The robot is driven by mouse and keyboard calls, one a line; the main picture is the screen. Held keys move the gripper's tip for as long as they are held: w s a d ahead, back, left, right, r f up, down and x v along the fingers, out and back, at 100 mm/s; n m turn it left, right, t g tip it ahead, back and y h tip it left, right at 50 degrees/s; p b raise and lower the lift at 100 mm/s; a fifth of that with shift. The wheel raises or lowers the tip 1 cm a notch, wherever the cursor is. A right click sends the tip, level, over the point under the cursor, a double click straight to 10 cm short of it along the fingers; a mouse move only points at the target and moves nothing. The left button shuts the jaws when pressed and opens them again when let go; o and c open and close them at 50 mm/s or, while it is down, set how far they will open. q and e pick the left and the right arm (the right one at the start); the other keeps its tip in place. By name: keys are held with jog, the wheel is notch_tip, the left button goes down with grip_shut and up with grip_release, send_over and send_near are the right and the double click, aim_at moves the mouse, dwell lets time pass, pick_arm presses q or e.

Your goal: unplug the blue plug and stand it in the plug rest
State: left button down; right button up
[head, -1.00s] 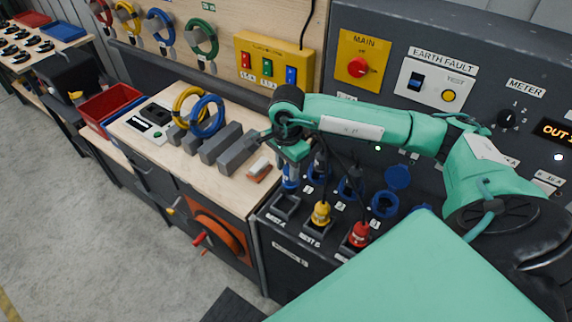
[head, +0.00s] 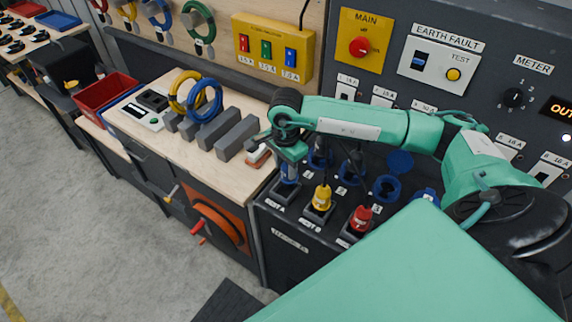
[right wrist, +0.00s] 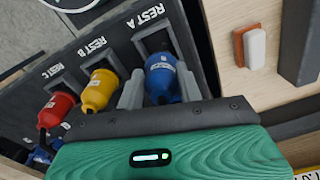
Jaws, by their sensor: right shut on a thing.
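The blue plug (head: 289,173) is upright at the rest marked REST A (head: 282,195), with its lower end at or in the rest's square opening. My right gripper (right wrist: 160,88) is shut on the blue plug (right wrist: 162,80), one grey finger on each side of it in the right wrist view. How deep the plug sits in REST A (right wrist: 150,35) is hard to tell. My left gripper is not in view.
The yellow plug (head: 321,198) stands in REST B and the red plug (head: 361,218) in REST C, close beside. Blue sockets (head: 386,188) lie behind the rests. A bench (head: 190,150) with grey blocks and cable coils is at left.

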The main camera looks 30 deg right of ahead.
jog(key=shift+s+f, duration=0.15)
jog(key=shift+f, duration=0.55)
jog(key=shift+d+f, duration=0.1)
jog(key=shift+d, duration=0.05)
jog(key=shift+a+b, duration=0.3)
jog(key=shift+a, duration=0.15)
jog(key=shift+a, duration=0.35)
jog(key=shift+f+b, duration=0.9)
jog(key=shift+b, duration=0.3)
dwell(0.5)
jog(key=o, duration=1.1)
jog(key=shift+o, duration=0.2)
jog(key=shift+r, duration=0.15)
